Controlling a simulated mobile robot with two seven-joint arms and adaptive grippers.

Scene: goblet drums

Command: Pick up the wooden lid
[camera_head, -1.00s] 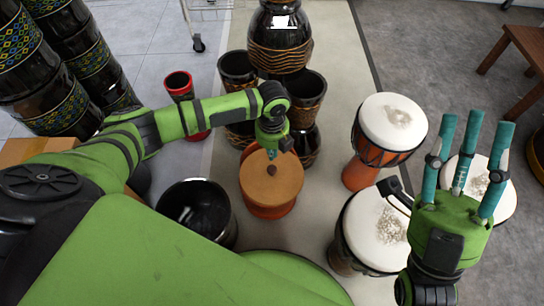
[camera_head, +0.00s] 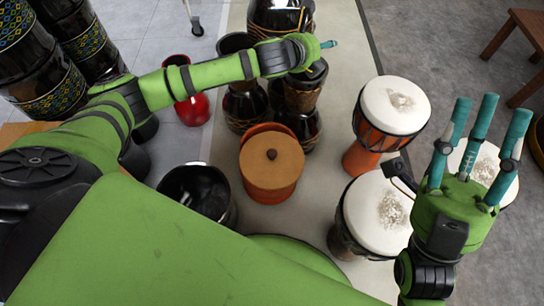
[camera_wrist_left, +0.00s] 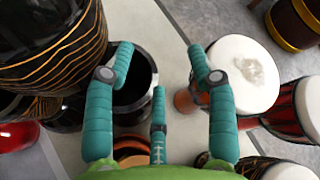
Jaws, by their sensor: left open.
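The wooden lid (camera_head: 272,165) is a round, light orange-brown disc with a small dark knob. It sits on an orange pot (camera_head: 262,190), shifted toward the front, so the pot's back rim shows behind it. My left gripper (camera_head: 328,45) is beyond and to the right of the lid, over the dark drums, and holds nothing. In the left wrist view its fingers (camera_wrist_left: 160,75) are spread apart, with part of the orange pot (camera_wrist_left: 130,142) low behind them. My right gripper (camera_head: 478,150) is at the right, fingers up, spread and empty.
A glossy black pot (camera_head: 198,192) stands left of the orange pot. Dark drums (camera_head: 246,105) crowd behind it, with a red vase (camera_head: 192,107) further left. White-topped drums (camera_head: 393,105) (camera_head: 378,212) stand to the right.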

